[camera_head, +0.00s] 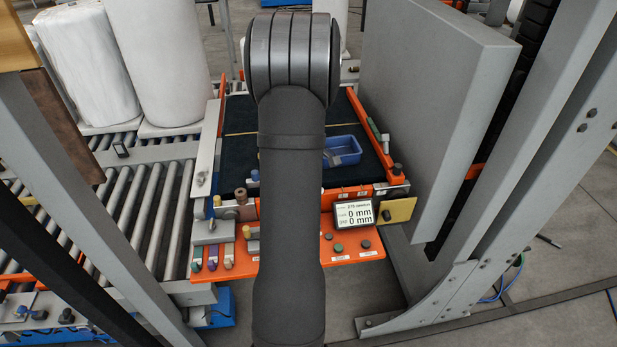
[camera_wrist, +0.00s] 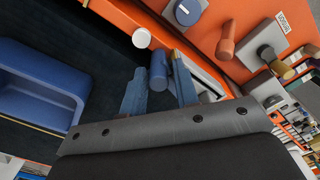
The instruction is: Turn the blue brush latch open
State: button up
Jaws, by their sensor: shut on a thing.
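A blue cylindrical handle, the blue brush latch (camera_wrist: 158,71), stands between the fingers of my gripper (camera_wrist: 160,78) in the wrist view. My gripper is shut on it. The handle sits at the edge of the dark mat, beside the orange panel. Its base and the contact faces are partly hidden by the fingers, so I cannot tell its turn angle. In the head view my arm covers the gripper.
A blue tray (camera_wrist: 35,85) lies on the dark mat (camera_wrist: 100,60). A white round knob (camera_wrist: 141,37), a dark blue knob (camera_wrist: 187,12) and a brown handle (camera_wrist: 226,40) are close by. A display (camera_head: 354,215) stands at the station's front. Rollers (camera_head: 150,190) run at left.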

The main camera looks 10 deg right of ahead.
jog(key=m, duration=0.7)
jog(key=shift+w+d+r, duration=0.1)
jog(key=shift+w+d, duration=0.05)
jog(key=m, duration=0.4)
jog(key=shift+d, duration=0.1)
jog(key=shift+m, duration=1.9)
jog(key=o, duration=0.7)
jog(key=shift+o, duration=0.2)
notch_tip(320, 180, up, 17)
jog(key=shift+r, duration=0.2)
